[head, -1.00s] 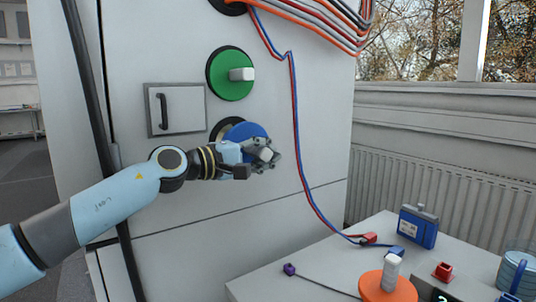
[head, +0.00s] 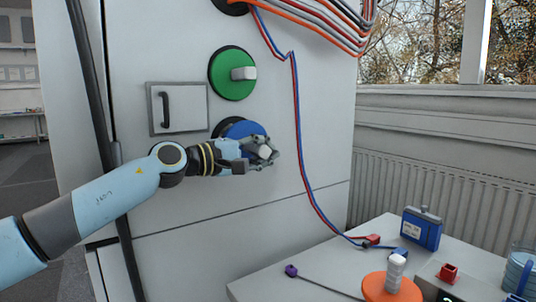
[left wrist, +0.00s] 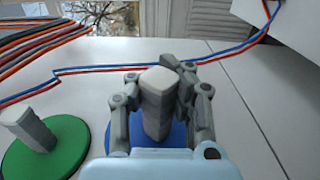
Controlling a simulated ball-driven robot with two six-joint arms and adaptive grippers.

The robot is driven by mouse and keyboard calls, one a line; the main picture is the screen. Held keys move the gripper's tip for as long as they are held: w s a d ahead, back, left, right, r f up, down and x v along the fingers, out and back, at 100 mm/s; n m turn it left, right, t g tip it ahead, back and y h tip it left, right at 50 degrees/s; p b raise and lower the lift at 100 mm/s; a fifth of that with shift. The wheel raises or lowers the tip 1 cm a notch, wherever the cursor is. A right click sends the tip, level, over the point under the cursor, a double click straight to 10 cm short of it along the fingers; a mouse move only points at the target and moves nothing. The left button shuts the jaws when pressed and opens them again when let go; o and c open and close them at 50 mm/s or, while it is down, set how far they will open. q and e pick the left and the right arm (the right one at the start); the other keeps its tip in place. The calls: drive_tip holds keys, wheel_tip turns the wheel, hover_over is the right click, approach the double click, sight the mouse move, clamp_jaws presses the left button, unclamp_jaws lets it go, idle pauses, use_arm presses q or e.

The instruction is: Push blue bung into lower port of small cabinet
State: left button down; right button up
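The blue bung (head: 243,129) is at the lower port (head: 217,131) of the cabinet, just below and right of the small door. The port's dark rim shows along the left and top of the blue disc. I cannot tell how deep the bung sits. My left gripper (head: 264,150) is in front of it, its fingers on both sides of the pale grip. In the left wrist view the gripper (left wrist: 160,100) is closed around that grip (left wrist: 157,88), with the blue disc (left wrist: 178,138) behind it. My right gripper is not in view.
A green bung (head: 228,76) fills the port above. Red and blue cables (head: 298,130) hang right of the gripper. The table (head: 250,287) at lower right holds an orange bung (head: 392,287), a blue device (head: 421,229) and small connectors. A handled door (head: 185,107) is at left.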

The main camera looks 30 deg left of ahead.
use_arm(q)
drive_tip(key=shift+w+a, duration=0.1)
drive_tip(key=shift+a, duration=0.15)
drive_tip(key=shift+b, duration=0.65)
idle(0.8)
drive_tip(key=shift+w+a+r+b, duration=0.1)
drive_tip(key=shift+w+a+b, duration=0.25)
drive_tip(key=shift+a+b, duration=0.65)
idle(0.8)
drive_tip(key=shift+d+b, duration=0.2)
drive_tip(key=shift+b, duration=0.45)
idle(0.6)
drive_tip(key=shift+w+a+b, duration=0.3)
drive_tip(key=shift+a+b, duration=0.45)
drive_tip(key=shift+b, duration=0.4)
drive_tip(key=shift+w+a+b, duration=0.3)
drive_tip(key=shift+a+b, duration=0.4)
drive_tip(key=shift+b, duration=0.4)
idle(0.9)
